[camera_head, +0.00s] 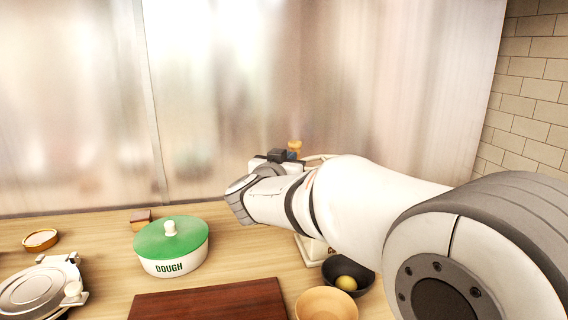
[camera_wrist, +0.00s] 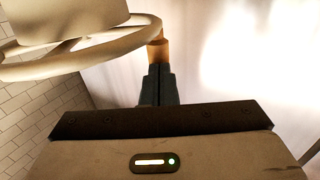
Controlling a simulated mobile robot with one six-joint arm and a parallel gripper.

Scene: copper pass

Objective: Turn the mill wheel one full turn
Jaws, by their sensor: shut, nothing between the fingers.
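The mill wheel (camera_wrist: 70,62) is a cream ring with spokes at the upper left of the wrist view. Its wooden handle (camera_wrist: 157,50) stands at the right of the rim. My gripper (camera_wrist: 159,70) is shut and empty, with its dark fingertips right at the handle's lower end in that view. I cannot tell if they touch it. In the head view the handle (camera_head: 295,146) shows above my wrist, and a bit of the wheel rim (camera_head: 321,157) shows to its right. My arm hides most of the mill; part of its lettered base (camera_head: 314,250) shows below.
A black bowl (camera_head: 364,266) with a yellowish ball and a wooden bowl (camera_head: 326,304) stand in front of the mill. A green-lidded dough pot (camera_head: 172,244), a dark red board (camera_head: 212,303) and a metal press (camera_head: 35,292) are further left. A shiny wall (camera_head: 240,90) stands behind.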

